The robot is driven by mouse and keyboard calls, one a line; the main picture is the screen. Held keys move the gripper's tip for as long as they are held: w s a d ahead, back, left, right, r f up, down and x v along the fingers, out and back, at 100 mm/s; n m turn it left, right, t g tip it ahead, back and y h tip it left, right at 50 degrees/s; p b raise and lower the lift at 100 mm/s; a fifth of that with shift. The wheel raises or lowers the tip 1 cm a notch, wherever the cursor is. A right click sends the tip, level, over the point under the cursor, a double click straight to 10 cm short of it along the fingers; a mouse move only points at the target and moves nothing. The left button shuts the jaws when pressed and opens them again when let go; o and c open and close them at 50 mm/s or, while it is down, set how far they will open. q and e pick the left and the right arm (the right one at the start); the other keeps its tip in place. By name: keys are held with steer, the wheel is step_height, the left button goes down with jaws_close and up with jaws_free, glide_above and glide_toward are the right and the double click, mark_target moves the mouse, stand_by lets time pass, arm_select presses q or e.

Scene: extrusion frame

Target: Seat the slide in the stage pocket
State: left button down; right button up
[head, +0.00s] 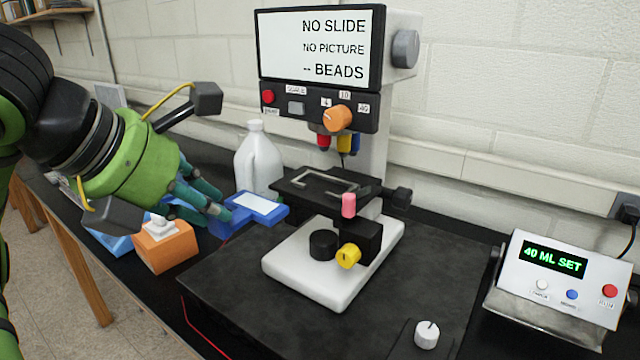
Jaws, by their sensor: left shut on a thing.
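The slide (258,204) is a flat blue piece with a white panel. My left gripper (216,211) is shut on its left end, and the fingers hide part of that end. The slide is to the left of the microscope's black stage (290,189), apart from the pocket. The stage pocket (325,185) is outlined by a pale metal bracket on top of the stage and looks empty. The microscope screen (318,48) reads "NO SLIDE", "NO PICTURE" and "-- BEADS". My right gripper is not in view.
Red, yellow and blue objectives (343,143) hang above the stage. A pink knob (348,205) stands at its front edge. A white jug (258,160) is behind the slide. An orange box (165,246) is below my left gripper. A control box (555,278) reading "40 ML SET" is at right.

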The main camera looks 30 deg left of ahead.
mark_target(249, 208)
arm_select(q)
steer(key=w, duration=0.1)
steer(key=w+p, duration=0.1)
steer(key=w, duration=0.1)
steer(key=shift+d+r, duration=0.1)
steer(key=shift+r, duration=0.1)
steer(key=w+f+p, duration=0.3)
steer(key=w+p, duration=0.3)
steer(key=w, duration=0.8)
steer(key=shift+w+d+f, duration=0.2)
steer(key=shift+d+f, duration=0.15)
steer(key=shift+f, duration=0.05)
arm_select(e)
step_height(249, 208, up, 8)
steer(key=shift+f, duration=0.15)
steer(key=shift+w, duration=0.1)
arm_select(q)
steer(key=shift+f, duration=0.1)
steer(key=c, duration=1)
jaws_free()
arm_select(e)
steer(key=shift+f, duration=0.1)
